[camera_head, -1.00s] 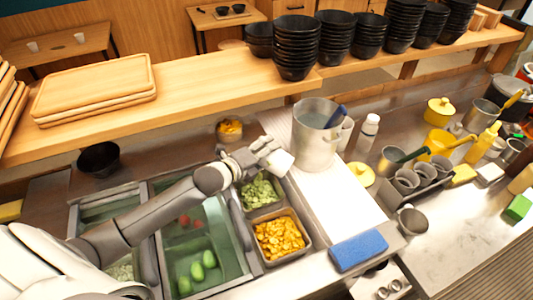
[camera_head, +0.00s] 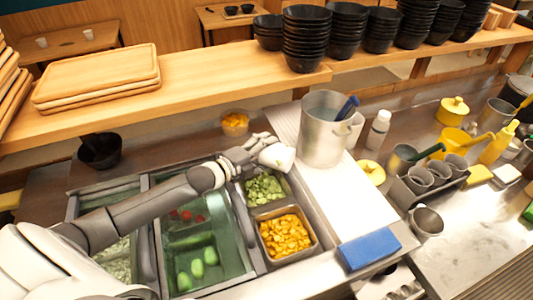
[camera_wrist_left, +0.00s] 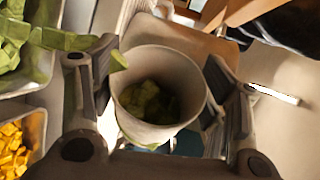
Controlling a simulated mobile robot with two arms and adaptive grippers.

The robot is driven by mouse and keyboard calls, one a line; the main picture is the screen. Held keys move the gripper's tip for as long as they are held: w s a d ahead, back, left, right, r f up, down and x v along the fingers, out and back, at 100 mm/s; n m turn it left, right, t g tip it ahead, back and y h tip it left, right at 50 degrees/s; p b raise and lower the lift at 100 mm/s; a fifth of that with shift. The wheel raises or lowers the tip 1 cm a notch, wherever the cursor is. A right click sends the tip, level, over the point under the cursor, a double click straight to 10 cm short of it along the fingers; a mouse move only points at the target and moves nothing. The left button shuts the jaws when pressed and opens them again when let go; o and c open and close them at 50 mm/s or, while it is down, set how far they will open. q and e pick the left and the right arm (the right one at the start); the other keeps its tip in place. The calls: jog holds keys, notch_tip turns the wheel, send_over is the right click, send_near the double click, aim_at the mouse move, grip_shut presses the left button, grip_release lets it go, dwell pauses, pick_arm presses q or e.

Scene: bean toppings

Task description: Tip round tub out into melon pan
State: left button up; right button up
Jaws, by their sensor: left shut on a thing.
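The round tub (camera_head: 277,157) is white and held by my left gripper (camera_head: 258,150), whose fingers are shut around its sides. In the left wrist view the tub (camera_wrist_left: 183,70) shows its open mouth with green pieces (camera_wrist_left: 150,102) inside. One green piece (camera_wrist_left: 119,61) shows at its rim; I cannot tell whether it is leaving the tub. The melon pan (camera_head: 290,192) holds pale green cubes (camera_head: 264,187) and lies just below the tub in the head view. Green cubes (camera_wrist_left: 28,42) also show at the upper left of the wrist view. My right gripper is out of view.
A pan of orange-yellow cubes (camera_head: 284,235) sits in front of the melon pan. A steel pot (camera_head: 325,132) stands close right of the tub. A small tub of orange pieces (camera_head: 235,123) stands behind. A wooden shelf (camera_head: 215,85) crosses the back. A blue sponge (camera_head: 369,250) lies front right.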

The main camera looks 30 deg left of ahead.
pick_arm(q)
jog(key=shift+a+f+n+t+h+b, duration=0.35)
jog(key=shift+a+n+h+b, duration=0.15)
jog(key=shift+n+b, duration=0.55)
jog(key=shift+r, duration=0.1)
dwell(1.3)
